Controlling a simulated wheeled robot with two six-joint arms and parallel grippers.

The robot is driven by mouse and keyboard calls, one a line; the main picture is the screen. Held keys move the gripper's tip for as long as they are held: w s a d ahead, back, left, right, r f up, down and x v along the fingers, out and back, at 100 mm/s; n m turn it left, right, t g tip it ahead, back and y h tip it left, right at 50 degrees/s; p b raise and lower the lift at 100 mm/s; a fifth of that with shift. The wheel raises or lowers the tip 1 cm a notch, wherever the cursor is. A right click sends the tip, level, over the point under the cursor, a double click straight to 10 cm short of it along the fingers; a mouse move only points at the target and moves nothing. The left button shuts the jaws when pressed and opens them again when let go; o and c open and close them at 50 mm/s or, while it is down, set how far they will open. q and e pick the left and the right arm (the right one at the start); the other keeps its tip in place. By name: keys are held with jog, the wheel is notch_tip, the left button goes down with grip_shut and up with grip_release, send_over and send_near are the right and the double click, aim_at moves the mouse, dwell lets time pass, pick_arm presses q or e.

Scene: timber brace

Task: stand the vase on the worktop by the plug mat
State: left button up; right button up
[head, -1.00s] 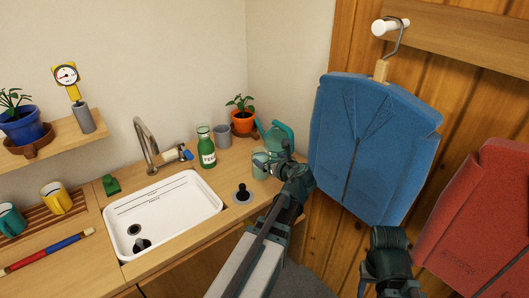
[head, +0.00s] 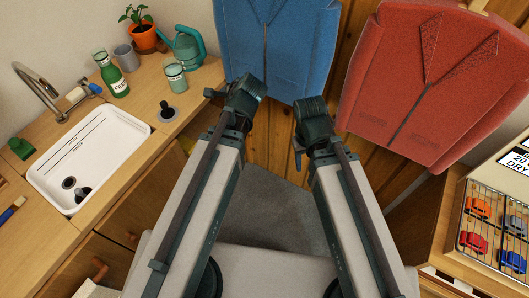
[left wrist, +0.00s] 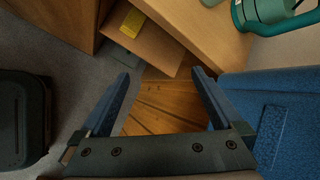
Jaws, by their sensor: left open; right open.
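I cannot tell for sure which thing is the vase; a plain grey cup-like vessel (head: 126,57) stands at the back of the worktop beside the green bottle. My left gripper (head: 240,92) is open and empty, right of the worktop's edge and in front of the blue jacket. Its parted fingers show in the left wrist view (left wrist: 160,80) with nothing between them. My right gripper (head: 312,115) is open, below the red jacket's left side.
A green bottle (head: 113,75), pale green jar (head: 176,75), teal watering can (head: 187,47) and potted plant (head: 143,37) crowd the worktop's back. The white sink (head: 90,160) is left. Blue (head: 285,50) and red (head: 430,80) jackets hang ahead. A rack of toy cars (head: 490,235) stands right.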

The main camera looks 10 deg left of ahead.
pick_arm(q)
jog(key=s+d+f+n+g+h, duration=0.2)
jog(key=s+d+n, duration=0.3)
jog(key=s+d, duration=0.2)
jog(key=s+d+f+n+g+h, duration=0.3)
jog(key=s+d+n, duration=0.2)
jog(key=d, duration=0.4)
jog(key=shift+s+n, duration=0.3)
jog(key=shift+s, duration=0.6)
jog(key=shift+d+r, duration=0.1)
jog(key=shift+r, duration=0.05)
notch_tip(320, 180, up, 8)
jog(key=p, duration=0.8)
